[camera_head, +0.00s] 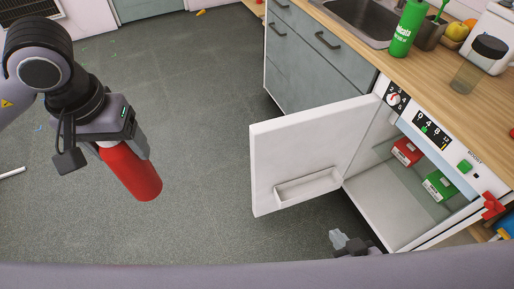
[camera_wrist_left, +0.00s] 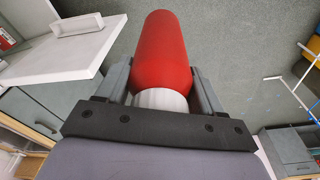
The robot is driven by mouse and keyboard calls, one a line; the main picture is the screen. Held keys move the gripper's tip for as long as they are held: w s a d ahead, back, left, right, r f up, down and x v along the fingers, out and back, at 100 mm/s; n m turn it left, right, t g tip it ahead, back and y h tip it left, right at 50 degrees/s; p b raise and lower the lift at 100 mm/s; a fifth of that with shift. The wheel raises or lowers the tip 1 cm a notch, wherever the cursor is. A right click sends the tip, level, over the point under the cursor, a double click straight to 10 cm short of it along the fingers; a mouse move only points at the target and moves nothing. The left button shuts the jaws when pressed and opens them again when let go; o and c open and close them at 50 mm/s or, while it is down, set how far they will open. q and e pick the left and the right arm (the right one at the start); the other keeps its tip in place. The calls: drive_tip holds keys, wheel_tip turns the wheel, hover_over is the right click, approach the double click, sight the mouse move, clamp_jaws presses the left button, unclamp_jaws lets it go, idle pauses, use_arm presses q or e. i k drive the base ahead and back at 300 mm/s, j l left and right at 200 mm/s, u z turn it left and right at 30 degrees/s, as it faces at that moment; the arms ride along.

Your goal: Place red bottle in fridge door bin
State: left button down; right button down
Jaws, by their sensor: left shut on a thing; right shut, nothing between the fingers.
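My left gripper (camera_head: 118,143) is shut on the red bottle (camera_head: 136,174) and holds it in the air over the open floor, left of the fridge. The bottle is tilted, with its white neck end between the fingers; the left wrist view shows the bottle (camera_wrist_left: 163,50) too. The fridge door (camera_head: 300,140) stands open. Its white door bin (camera_head: 308,188) is low on the inner face and looks empty; it also shows in the left wrist view (camera_wrist_left: 77,25). A gap of floor separates bottle and door. My right gripper (camera_head: 347,241) is shut and empty at the bottom, below the fridge opening.
Inside the fridge are a red box (camera_head: 406,151) and a green box (camera_head: 438,185). The wooden counter (camera_head: 445,68) above holds a green bottle (camera_head: 406,28), a glass (camera_head: 465,77) and a sink (camera_head: 362,18). Grey drawers (camera_head: 310,60) stand behind the door. The floor at left is mostly clear.

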sight(307, 191)
drive_tip(key=i+j, duration=0.15)
drive_tip(key=j, duration=0.2)
drive_tip(key=i+j, duration=0.1)
drive_tip(key=j, duration=0.3)
drive_tip(key=i+j, duration=0.15)
drive_tip(key=j, duration=0.2)
